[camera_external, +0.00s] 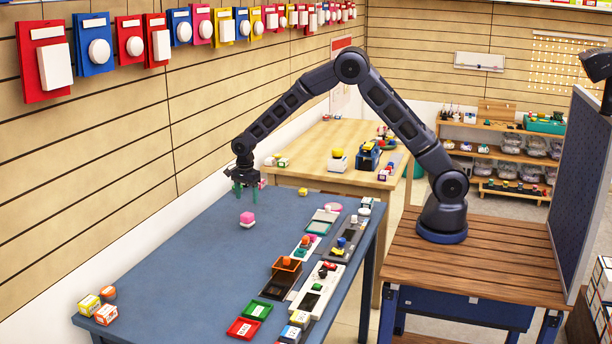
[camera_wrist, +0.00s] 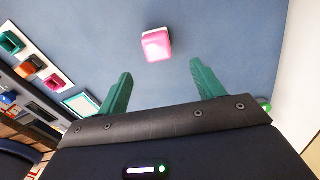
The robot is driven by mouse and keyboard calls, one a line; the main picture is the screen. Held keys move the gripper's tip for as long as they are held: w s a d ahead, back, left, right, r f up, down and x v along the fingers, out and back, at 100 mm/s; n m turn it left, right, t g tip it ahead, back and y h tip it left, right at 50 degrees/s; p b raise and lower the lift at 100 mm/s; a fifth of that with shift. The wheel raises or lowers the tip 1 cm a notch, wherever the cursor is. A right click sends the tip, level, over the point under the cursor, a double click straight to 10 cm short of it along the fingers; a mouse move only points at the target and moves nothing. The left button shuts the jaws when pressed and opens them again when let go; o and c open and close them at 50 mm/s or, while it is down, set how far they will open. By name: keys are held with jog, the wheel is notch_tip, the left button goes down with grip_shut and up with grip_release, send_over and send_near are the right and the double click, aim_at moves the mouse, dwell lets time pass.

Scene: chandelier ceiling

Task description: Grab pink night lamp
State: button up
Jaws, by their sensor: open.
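The pink night lamp (camera_external: 247,219) is a small rounded block with a pink top and a whitish lower part. It sits on the blue table (camera_external: 180,260), apart from other things. In the wrist view the lamp (camera_wrist: 156,44) shows beyond and between the fingertips. My gripper (camera_external: 246,188) has green fingers and hangs above the table, a little over the lamp, not touching it. In the wrist view my gripper (camera_wrist: 160,72) is open with nothing between its fingers.
Trays and small parts, including a green tray (camera_external: 257,310) and an orange-brown bin (camera_external: 282,277), line the table's right side. Small boxes (camera_external: 106,314) stand at the near left corner. The wall with mounted panels (camera_external: 130,42) is on the left. The table around the lamp is clear.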

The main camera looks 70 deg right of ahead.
aim_at(247, 214)
notch_tip(247, 214, down, 4)
jog(key=shift+f, duration=0.2)
jog(key=shift+a+f, duration=0.25)
jog(key=shift+f, duration=1.25)
jog(key=shift+a+f, duration=0.2)
jog(key=shift+f, duration=1.3)
jog(key=c, duration=1.1)
jog(key=shift+r, duration=0.15)
